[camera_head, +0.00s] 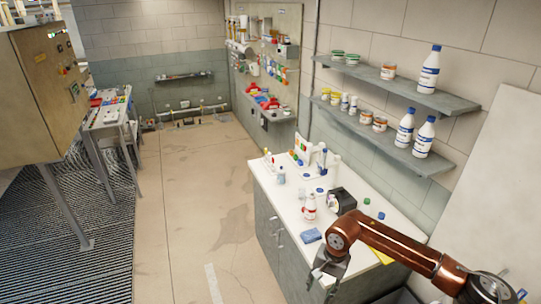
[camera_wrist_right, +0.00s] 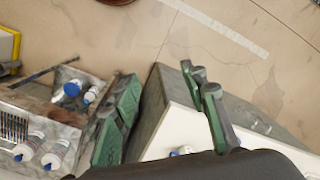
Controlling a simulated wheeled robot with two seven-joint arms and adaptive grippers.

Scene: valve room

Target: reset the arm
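My right arm (camera_head: 385,239), copper-coloured, reaches in from the lower right in the head view. Its dark gripper (camera_head: 328,267) hangs fingers down beside the front of the white-topped counter (camera_head: 285,199). In the right wrist view the green-padded fingers of this gripper (camera_wrist_right: 160,98) stand well apart. Nothing is between them; floor and the counter's edge show through the gap. My left arm and left gripper are in neither view.
A blue sponge (camera_head: 311,236), a red-labelled white bottle (camera_head: 309,206) and a black object (camera_head: 342,201) stand on the counter near my right arm. Wall shelves (camera_head: 399,86) hold bottles and jars. Open floor (camera_head: 195,190) lies left of the counter.

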